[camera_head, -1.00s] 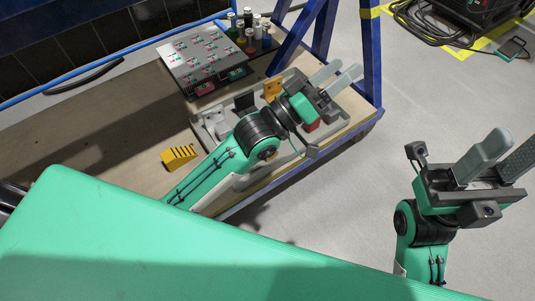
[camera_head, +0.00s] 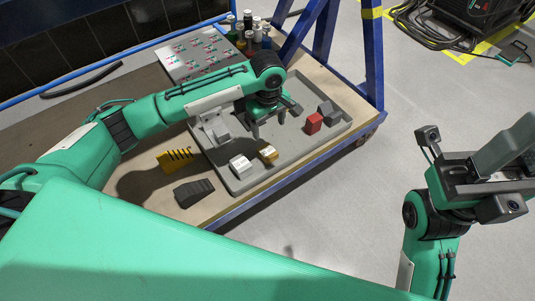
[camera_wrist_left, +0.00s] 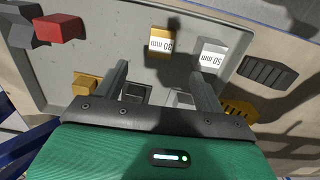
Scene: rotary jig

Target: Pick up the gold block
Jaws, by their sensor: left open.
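The gold block (camera_head: 269,155) lies in the grey tray beside a white block (camera_head: 240,165). In the left wrist view the gold block (camera_wrist_left: 161,41) carries a "30 mm" label, and the white block (camera_wrist_left: 211,54) a "50 mm" label. My left gripper (camera_head: 268,125) points down over the tray, behind the gold block in the head view. In the wrist view its fingers (camera_wrist_left: 163,75) are apart and empty, with the gold block beyond the tips, between their lines. My right gripper (camera_head: 519,142) is open and empty at the right edge, over the floor.
The tray (camera_head: 245,184) also holds a red block (camera_head: 313,123), a dark grey block (camera_head: 326,110) and a grey fixture (camera_head: 213,127). A second gold piece (camera_wrist_left: 84,84) shows near my left finger. Yellow (camera_head: 175,158) and black (camera_head: 193,192) ribbed pieces lie outside the tray.

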